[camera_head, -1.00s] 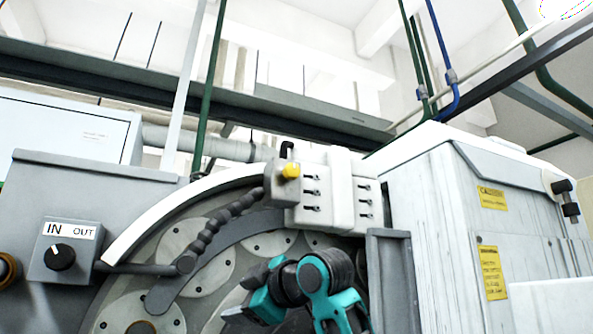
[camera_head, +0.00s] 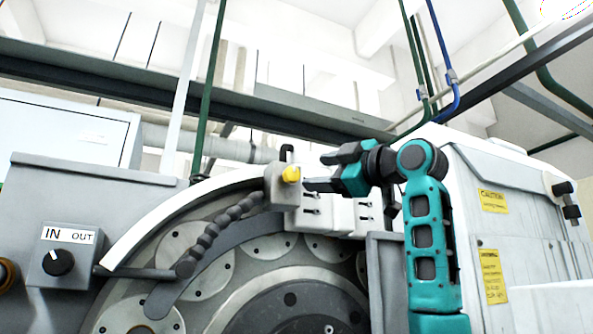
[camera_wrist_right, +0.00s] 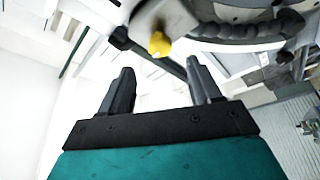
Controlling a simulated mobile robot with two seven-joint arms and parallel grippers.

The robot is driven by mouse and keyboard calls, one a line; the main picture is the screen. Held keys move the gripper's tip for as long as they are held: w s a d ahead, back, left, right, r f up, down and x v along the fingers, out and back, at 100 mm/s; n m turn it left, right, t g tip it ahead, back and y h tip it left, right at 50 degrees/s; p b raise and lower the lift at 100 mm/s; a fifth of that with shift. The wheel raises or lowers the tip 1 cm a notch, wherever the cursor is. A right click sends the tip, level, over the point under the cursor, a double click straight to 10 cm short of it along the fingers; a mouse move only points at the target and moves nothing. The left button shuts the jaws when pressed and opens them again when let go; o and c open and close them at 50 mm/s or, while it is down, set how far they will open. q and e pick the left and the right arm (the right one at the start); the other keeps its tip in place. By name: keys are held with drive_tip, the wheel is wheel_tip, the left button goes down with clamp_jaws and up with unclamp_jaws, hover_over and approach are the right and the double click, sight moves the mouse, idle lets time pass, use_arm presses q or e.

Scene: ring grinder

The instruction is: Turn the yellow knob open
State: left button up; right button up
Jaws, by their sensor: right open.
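The yellow knob (camera_head: 291,174) sits on the front of a light grey valve block at the top of the ring grinder. In the right wrist view the yellow knob (camera_wrist_right: 159,44) shows beyond the fingertips, between their lines and apart from them. My right gripper (camera_head: 314,172) has come in from the right, with its fingers just right of the knob and pointing left. In the wrist view the right gripper (camera_wrist_right: 160,78) is open, with nothing between its two dark fingers. My left gripper is in no view.
The valve block (camera_head: 310,212) adjoins the grinder's round face (camera_head: 285,300) and a ribbed dark hose (camera_head: 215,232). A control box with a black IN/OUT dial (camera_head: 58,262) is at left. A white cabinet (camera_head: 520,250) stands at right, behind my arm.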

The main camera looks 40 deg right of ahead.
sight(295, 174)
drive_tip(key=p+x, duration=0.1)
drive_tip(key=x, duration=0.5)
drive_tip(key=shift+w+r+p, duration=0.15)
drive_tip(key=shift+w+p, duration=0.05)
drive_tip(key=shift+p, duration=0.1)
drive_tip(key=shift+w+a, duration=0.1)
drive_tip(key=shift+w, duration=0.6)
drive_tip(key=shift+c, duration=0.2)
drive_tip(key=c, duration=1)
